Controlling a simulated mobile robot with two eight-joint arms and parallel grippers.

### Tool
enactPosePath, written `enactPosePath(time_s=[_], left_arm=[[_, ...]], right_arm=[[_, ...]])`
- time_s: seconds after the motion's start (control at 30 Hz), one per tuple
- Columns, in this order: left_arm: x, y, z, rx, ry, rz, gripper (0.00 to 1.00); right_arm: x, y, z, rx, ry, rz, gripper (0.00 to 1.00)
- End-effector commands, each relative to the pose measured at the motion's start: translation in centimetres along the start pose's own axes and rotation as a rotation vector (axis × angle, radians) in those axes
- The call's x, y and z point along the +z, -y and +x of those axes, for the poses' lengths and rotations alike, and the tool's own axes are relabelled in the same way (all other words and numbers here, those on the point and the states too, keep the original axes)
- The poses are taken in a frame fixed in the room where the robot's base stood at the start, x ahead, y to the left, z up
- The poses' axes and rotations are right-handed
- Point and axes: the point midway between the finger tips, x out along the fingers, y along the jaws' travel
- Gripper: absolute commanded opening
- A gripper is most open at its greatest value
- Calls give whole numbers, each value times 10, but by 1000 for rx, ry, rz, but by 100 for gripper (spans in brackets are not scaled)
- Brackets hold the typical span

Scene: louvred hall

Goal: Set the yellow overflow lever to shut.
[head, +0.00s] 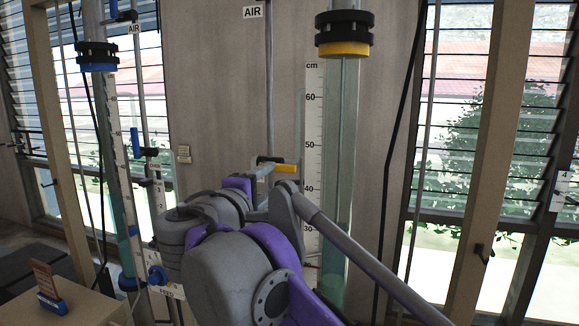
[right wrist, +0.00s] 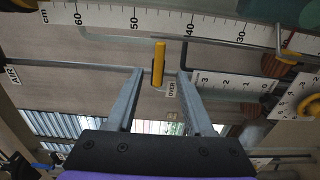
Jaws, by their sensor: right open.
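The yellow overflow lever (head: 287,168) sticks out to the right from a thin grey vertical pipe on the wall panel, lying roughly level across the pipe. In the right wrist view the lever (right wrist: 158,63) stands between the tips of my right gripper (right wrist: 160,74), beside a label reading "OVER" (right wrist: 171,89). The two fingers are spread, with a gap on each side of the lever, and I see no contact. My left gripper is not in view.
A clear tube (head: 340,140) with a black and yellow collar (head: 344,34) and a cm scale (head: 313,120) stands right of the lever. A blue-collared tube (head: 112,130) with blue handles stands left. A low table (head: 85,305) holds a small stand (head: 48,287). Louvred windows flank the panel.

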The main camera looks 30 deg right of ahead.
Motion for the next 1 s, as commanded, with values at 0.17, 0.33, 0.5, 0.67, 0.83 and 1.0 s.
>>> enactPosePath(time_s=[0.17, 0.33, 0.5, 0.67, 0.83, 1.0], left_arm=[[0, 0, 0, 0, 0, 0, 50], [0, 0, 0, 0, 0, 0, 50], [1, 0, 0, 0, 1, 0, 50], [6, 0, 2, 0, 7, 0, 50], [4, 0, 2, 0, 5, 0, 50], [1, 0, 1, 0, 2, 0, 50]], right_arm=[[1, 0, 13, 0, 4, 0, 52], [1, 0, 36, 0, 5, 0, 52], [1, 0, 61, 0, 5, -1, 52], [1, 1, 83, -1, 3, -2, 52], [0, 0, 83, 0, 1, 0, 52], [0, 0, 90, 0, 1, 1, 52]])
